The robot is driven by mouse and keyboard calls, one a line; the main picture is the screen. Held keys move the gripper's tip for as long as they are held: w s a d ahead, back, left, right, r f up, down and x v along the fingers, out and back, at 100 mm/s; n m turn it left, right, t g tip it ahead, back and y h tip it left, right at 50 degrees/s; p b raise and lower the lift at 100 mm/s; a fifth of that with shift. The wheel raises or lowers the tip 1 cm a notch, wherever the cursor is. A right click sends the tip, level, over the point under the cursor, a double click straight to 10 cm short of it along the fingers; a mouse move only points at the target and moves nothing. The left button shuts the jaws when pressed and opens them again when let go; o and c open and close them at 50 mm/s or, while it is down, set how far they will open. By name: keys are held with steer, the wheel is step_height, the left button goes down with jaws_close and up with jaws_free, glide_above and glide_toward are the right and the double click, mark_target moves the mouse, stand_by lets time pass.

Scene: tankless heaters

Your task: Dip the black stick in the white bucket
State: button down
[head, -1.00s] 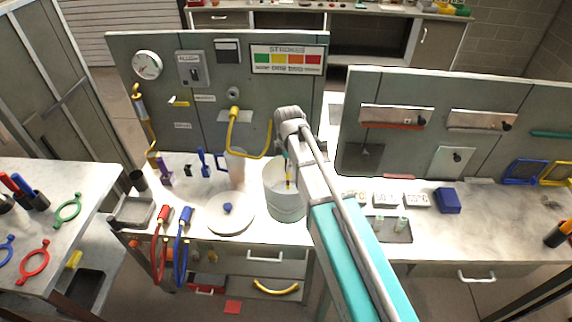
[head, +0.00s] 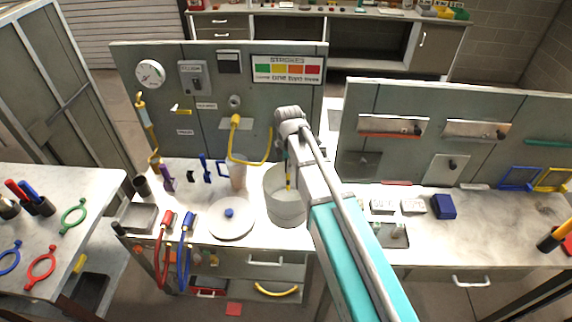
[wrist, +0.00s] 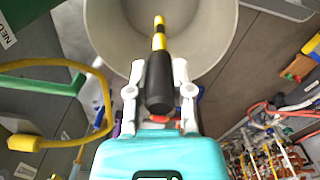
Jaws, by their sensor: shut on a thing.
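My gripper (wrist: 158,78) is shut on the black stick (wrist: 159,80), which has a black grip and a yellow-and-black banded end. In the wrist view this end points into the open mouth of the white bucket (wrist: 205,35). My arm partly covers the bucket's right side. How deep the tip reaches, and whether it touches anything inside, I cannot tell.
A round white lid (head: 231,220) with a blue knob lies left of the bucket. A clear pitcher (head: 237,172) and a yellow hose (head: 234,140) are close behind it. An upright panel (head: 215,125) backs the bench.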

steer(key=shift+r+p, duration=4.9)
steer(key=shift+r, duration=0.3)
steer(key=shift+f, duration=0.1)
